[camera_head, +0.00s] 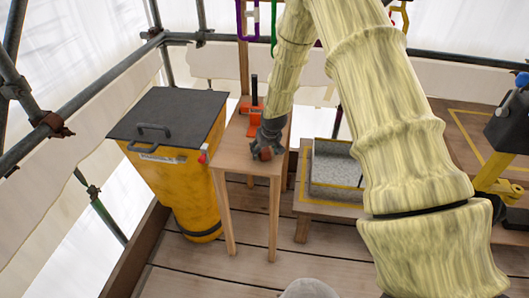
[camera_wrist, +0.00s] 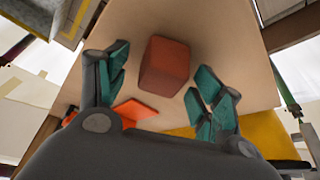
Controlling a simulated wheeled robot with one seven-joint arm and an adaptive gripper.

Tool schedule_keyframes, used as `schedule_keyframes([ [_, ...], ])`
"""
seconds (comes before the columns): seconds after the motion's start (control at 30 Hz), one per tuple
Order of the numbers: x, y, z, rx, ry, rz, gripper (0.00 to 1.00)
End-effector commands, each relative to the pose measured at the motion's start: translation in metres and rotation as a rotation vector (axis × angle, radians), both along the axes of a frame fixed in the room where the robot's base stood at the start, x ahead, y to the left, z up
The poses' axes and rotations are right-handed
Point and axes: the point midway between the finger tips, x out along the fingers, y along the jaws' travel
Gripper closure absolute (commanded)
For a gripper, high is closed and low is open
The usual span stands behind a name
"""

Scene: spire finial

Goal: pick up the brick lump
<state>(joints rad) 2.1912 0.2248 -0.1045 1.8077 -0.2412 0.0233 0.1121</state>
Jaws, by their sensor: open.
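The brick lump (camera_wrist: 164,66) is a reddish-brown block on the small wooden table (camera_wrist: 215,32). In the wrist view it lies between the open fingers of my gripper (camera_wrist: 162,92), a little beyond the tips, with bare wood showing on both sides of it. In the head view my gripper (camera_head: 264,150) is low over the front part of the table (camera_head: 258,167), and the brick lump (camera_head: 265,154) shows small and partly hidden at the fingers. I cannot tell whether any finger touches it.
An orange tool-like object (camera_head: 254,122) with a dark upright handle lies further back on the table. A yellow bin (camera_head: 170,185) with a dark lid (camera_head: 180,110) stands close on the left. A grey tray (camera_head: 337,170) sits on a low wooden platform to the right.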

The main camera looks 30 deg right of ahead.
Motion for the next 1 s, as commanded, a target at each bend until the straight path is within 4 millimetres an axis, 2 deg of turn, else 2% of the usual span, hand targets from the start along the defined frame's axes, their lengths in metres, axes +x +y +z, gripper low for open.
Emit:
schedule_keyframes([
  [0.3,0.0012,-0.0002,-0.0024,0.0,-0.001,0.0,0.33],
  [0.6,0.0011,-0.0003,-0.0024,0.0,-0.001,0.0,0.88],
  [1.0,0.0017,-0.0003,0.0031,0.0,-0.003,-0.001,0.88],
])
